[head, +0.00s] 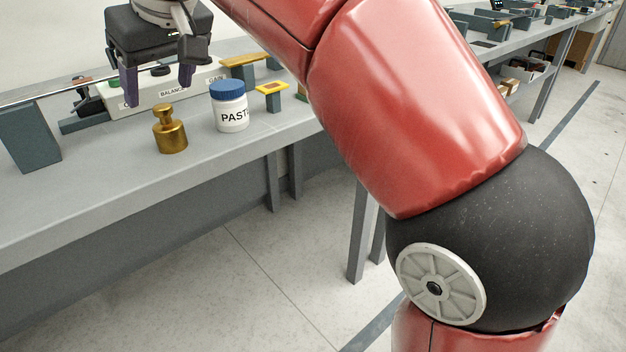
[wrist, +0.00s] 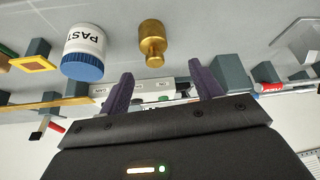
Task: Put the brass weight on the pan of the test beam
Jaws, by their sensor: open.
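The brass weight (head: 170,134) stands upright on the grey bench in the head view, near the bench's front edge and left of a paste jar. It also shows in the wrist view (wrist: 152,46), ahead of the fingers and roughly between their lines. My gripper (head: 158,82) is open and empty, above the bench and behind the weight in the head view. Its two purple fingers show apart in the wrist view (wrist: 162,84). The weight is outside the fingers. A beam (head: 60,92) runs at the left, on a grey block; its pan I cannot make out.
The white paste jar (head: 231,112) with a blue lid stands close right of the weight. Behind are a white balance box (head: 160,96), a yellow-framed piece (head: 271,88) and a brass strip (head: 244,60). The bench (head: 90,190) front left is clear.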

